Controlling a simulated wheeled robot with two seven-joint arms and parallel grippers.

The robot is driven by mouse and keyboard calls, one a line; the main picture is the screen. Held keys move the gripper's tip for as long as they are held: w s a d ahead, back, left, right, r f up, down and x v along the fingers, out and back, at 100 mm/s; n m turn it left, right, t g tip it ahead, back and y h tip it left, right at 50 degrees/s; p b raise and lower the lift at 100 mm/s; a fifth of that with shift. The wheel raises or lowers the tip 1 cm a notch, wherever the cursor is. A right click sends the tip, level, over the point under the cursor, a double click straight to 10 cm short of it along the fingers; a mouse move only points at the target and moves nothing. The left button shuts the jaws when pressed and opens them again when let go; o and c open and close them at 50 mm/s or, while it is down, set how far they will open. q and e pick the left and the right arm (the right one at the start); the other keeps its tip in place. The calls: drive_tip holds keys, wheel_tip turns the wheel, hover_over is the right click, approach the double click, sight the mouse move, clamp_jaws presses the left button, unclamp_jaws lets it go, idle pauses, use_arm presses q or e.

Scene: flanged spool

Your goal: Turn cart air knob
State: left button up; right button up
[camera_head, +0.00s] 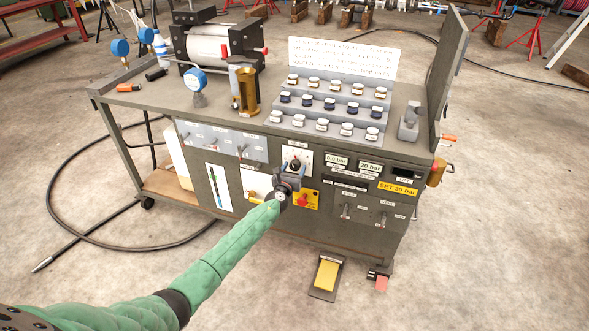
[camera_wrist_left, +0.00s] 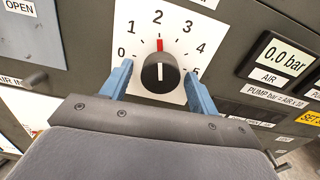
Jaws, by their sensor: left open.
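The air knob (camera_wrist_left: 153,79) is a round black knob with a white line on a white dial plate (camera_wrist_left: 137,28) numbered from 0 to 5. In the left wrist view a red mark sits just above it, below the 2, and its white line points up toward that mark. The knob also shows in the head view (camera_head: 295,164) on the cart's front panel. My left gripper (camera_wrist_left: 158,70) is open, with one blue finger on each side of the knob; contact cannot be told. The gripper also shows in the head view (camera_head: 291,174). My right gripper is not in view.
The AIR display (camera_wrist_left: 285,58) reads 0.0 bar. A yellow plate with a red button (camera_head: 304,200) sits just right below my gripper. The cart (camera_head: 130,99) carries a sloped rack of jars (camera_head: 330,104). A yellow pedal (camera_head: 327,274) stands on the floor in front.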

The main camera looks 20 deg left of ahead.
use_arm(q)
drive_tip(key=shift+w, duration=0.5)
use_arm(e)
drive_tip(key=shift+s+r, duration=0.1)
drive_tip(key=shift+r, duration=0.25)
use_arm(q)
drive_tip(key=c, duration=1)
drive_tip(key=shift+o, duration=0.2)
